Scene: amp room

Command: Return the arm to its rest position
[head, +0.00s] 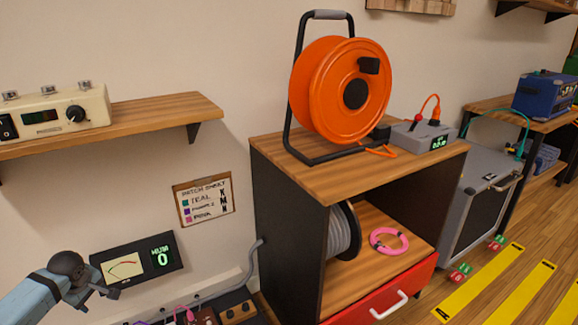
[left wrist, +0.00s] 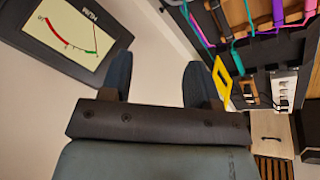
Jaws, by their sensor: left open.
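My left arm comes in at the lower left of the head view. Its gripper (head: 98,291) is in front of the wall, just below and left of the hum meter (head: 138,262), which reads 0. In the left wrist view the two dark fingers of my left gripper (left wrist: 160,80) stand wide apart with nothing between them. The meter's dial (left wrist: 72,30) shows at the upper left there, close to the left finger. My right gripper is in neither view.
A wooden cabinet (head: 258,200) bears an orange cable reel (head: 325,95) and a grey box (head: 412,140). A wall shelf (head: 160,118) holds a cream device (head: 50,112). Pink and purple cables lie low by the wall. An amplifier (head: 478,205) stands right; yellow strips (head: 480,285) mark the floor.

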